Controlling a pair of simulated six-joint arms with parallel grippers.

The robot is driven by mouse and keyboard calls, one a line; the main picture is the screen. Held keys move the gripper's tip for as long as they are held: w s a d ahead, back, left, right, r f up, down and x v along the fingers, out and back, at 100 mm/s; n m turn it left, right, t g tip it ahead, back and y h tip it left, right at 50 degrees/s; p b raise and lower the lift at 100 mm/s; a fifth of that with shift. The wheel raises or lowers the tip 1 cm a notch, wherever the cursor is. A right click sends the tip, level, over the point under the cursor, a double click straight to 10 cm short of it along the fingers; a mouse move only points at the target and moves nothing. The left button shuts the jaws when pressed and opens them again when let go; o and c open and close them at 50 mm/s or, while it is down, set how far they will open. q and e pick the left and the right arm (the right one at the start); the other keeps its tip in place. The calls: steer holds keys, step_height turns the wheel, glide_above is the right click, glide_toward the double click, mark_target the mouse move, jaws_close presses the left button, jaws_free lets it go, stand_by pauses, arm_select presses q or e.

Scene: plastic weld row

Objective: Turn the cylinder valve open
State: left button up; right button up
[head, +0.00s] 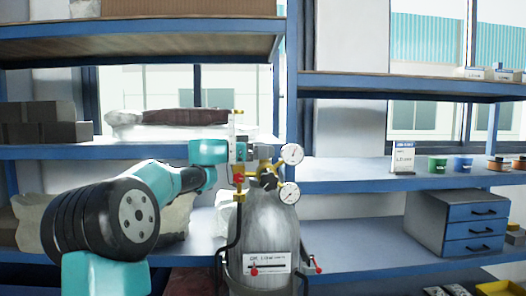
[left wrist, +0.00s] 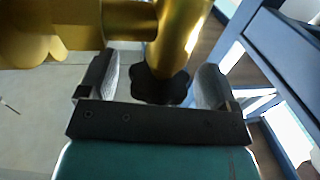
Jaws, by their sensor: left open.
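A grey gas cylinder (head: 268,232) stands upright in front of the blue shelves, with a white label on its front. A brass valve and regulator (head: 262,160) sit on its top, with two round gauges to the right. In the left wrist view a black lobed valve knob (left wrist: 160,85) sits on the brass body (left wrist: 182,32). My left gripper (head: 250,152) is at the valve in the head view. Its fingers also show in the left wrist view (left wrist: 155,88), open, one on each side of the knob, with gaps visible. My right gripper is not in view.
A blue shelf (head: 380,184) runs behind the cylinder. Grey boxes (head: 45,122) and wrapped bundles are at the left.

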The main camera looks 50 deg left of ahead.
arm_select(q)
steer(key=c, duration=0.9)
steer(key=shift+d+n+y, duration=0.1)
steer(key=shift+n+y, duration=0.2)
steer(key=shift+y, duration=0.1)
steer(key=shift+r+n+t+y, duration=0.15)
steer(key=shift+n+t+y, duration=0.6)
steer(key=shift+y, duration=0.45)
steer(key=shift+n+y, duration=0.45)
steer(key=shift+y, duration=0.15)
steer(key=o, duration=0.9)
